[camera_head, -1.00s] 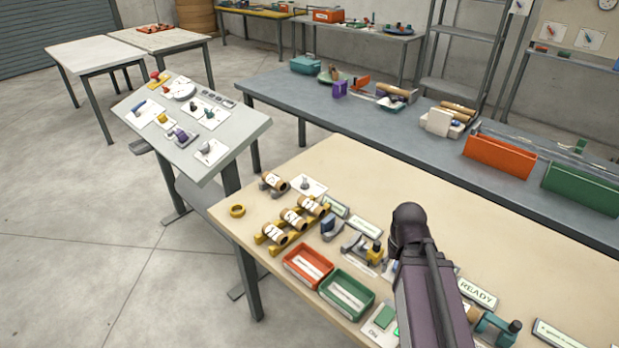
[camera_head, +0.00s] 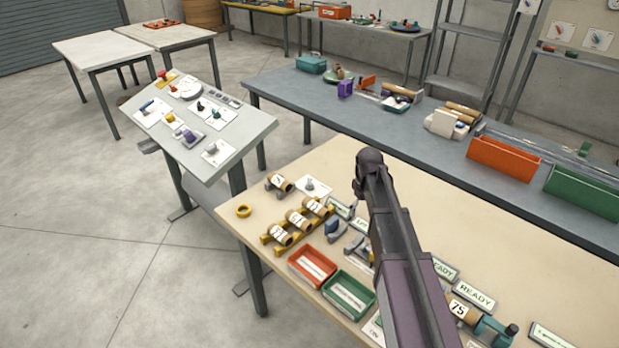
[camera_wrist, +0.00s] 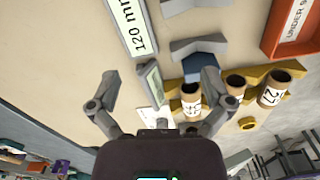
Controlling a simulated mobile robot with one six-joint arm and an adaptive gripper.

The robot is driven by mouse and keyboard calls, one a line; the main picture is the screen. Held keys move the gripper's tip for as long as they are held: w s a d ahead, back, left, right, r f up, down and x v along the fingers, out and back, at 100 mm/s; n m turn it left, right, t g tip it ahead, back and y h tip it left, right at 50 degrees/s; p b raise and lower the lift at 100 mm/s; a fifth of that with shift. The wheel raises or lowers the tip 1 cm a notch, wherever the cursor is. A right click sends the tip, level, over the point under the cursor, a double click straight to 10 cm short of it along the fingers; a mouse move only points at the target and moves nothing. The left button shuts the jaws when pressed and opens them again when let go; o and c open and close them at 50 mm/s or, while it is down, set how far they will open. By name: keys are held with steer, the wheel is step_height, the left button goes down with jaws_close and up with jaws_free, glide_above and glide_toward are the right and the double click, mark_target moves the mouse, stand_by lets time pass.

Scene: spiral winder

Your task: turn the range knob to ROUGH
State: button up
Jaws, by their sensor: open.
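A small grey knob (camera_head: 311,183) stands on a white card at the back left of the beige bench. Other knobs and levers sit on white cards on the sloped grey panel (camera_head: 258,122) to the left. No ROUGH lettering is readable, so I cannot tell which is the range knob. My gripper (camera_wrist: 158,82) is open and empty in the wrist view, its fingers spread above the beige bench. A white card (camera_wrist: 150,115) shows between the fingers, partly hidden by the gripper body. In the head view my arm hides most of the gripper.
Numbered rolls on yellow stands (camera_head: 281,236), an orange tray (camera_head: 296,276) and a green tray (camera_head: 330,296) crowd the bench's left front. READY signs (camera_head: 474,295) lie right of my arm. The bench (camera_head: 480,230) is clear behind them.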

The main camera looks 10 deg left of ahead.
steer(key=w+a+r+n+p, duration=0.25)
steer(key=w+a+n, duration=0.35)
steer(key=w+a, duration=0.5)
step_height(320, 180, up, 2)
steer(key=n+p, duration=0.2)
steer(key=n, duration=0.3)
glide_above(310, 181)
steer(key=shift+a+r+b, duration=0.1)
steer(key=shift+b, duration=0.2)
step_height(310, 181, down, 14)
steer(key=b, duration=1.3)
steer(key=shift+r+b, duration=0.1)
steer(key=shift+b, duration=0.3)
